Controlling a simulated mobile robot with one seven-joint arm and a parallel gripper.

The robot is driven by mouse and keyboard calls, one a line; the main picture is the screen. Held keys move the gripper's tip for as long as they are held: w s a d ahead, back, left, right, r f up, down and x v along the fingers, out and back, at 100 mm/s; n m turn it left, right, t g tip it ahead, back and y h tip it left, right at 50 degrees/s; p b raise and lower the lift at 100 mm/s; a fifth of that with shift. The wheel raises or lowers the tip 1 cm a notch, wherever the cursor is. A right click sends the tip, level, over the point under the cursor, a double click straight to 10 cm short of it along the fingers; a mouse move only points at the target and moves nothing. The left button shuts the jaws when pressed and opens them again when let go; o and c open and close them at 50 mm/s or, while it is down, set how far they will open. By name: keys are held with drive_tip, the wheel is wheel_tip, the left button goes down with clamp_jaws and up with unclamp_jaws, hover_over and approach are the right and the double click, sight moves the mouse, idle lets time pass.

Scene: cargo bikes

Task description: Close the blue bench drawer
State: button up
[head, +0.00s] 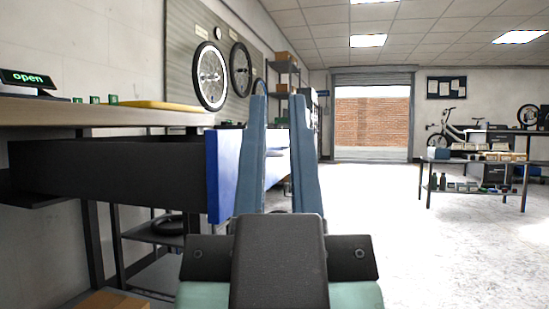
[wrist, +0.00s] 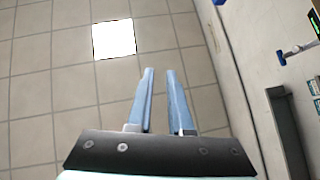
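The bench drawer stands pulled out at the left of the head view, with long black sides and a blue front panel (head: 224,175). Its black side (head: 110,167) shows below the wooden bench top (head: 100,114). My gripper (head: 277,98) is in the middle of the head view, its two blue-grey fingers pointing up with a gap between them. It is open and empty. In the wrist view my gripper (wrist: 159,72) points toward the ceiling.
A yellow item (head: 160,105) and an open sign (head: 30,78) rest on the bench. Wheels (head: 211,76) hang on the wall board. A low table (head: 475,160) with goods stands at the right. The floor (head: 385,225) between is clear.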

drive_tip(key=w+g+p, duration=0.1)
drive_tip(key=w+p, duration=0.1)
drive_tip(key=p, duration=0.1)
drive_tip(key=w+g+y+p, duration=0.1)
drive_tip(key=w+p, duration=0.2)
drive_tip(key=w+d+m+g+y+p, duration=0.1)
drive_tip(key=w+g+p, duration=0.1)
drive_tip(key=p, duration=0.1)
drive_tip(key=shift+w+f, duration=0.3)
drive_tip(key=shift+w, duration=0.1)
clamp_jaws()
wheel_tip(320, 180, down, 6)
drive_tip(key=w+d+m+g+y+p, duration=0.2)
drive_tip(key=w+m+g+y+p, duration=0.25)
drive_tip(key=p, duration=1.35)
drive_tip(key=s+d+m+g+y+p, duration=0.3)
drive_tip(key=s+m+p, duration=0.5)
drive_tip(key=p, duration=0.5)
drive_tip(key=n+b, duration=0.1)
drive_tip(key=b, duration=0.1)
approach(234, 177)
drive_tip(key=w+d+x, duration=0.1)
drive_tip(key=x, duration=0.4)
drive_tip(key=shift+a+r+h, duration=0.1)
drive_tip(key=shift+a+h, duration=0.15)
drive_tip(key=shift+a, duration=0.45)
drive_tip(key=shift+a, duration=0.1)
